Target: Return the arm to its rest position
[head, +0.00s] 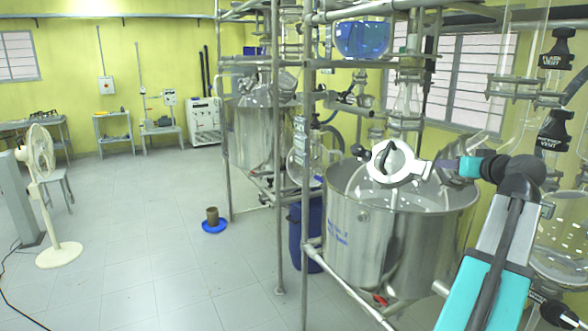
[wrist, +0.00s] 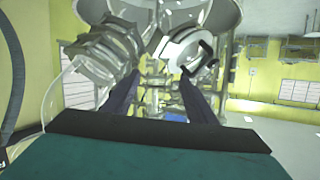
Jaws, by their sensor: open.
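My gripper (wrist: 160,88) shows in the wrist view with its two dark fingers apart and nothing held between them. A white round fitting with a black handle (wrist: 190,48) is ahead of the fingers; I cannot tell whether they touch it. In the head view a similar white round fitting (head: 393,162) stands over the steel vessel (head: 385,245). My teal and black arm (head: 500,255) reaches up from the lower right and bends left over the vessel's right side. The fingertips are hard to make out in the head view.
Metal pipe frames (head: 304,200) surround the vessel, with a blue-liquid flask (head: 362,38) above. Glass tubing with black-labelled valves (head: 553,130) stands close on the right.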

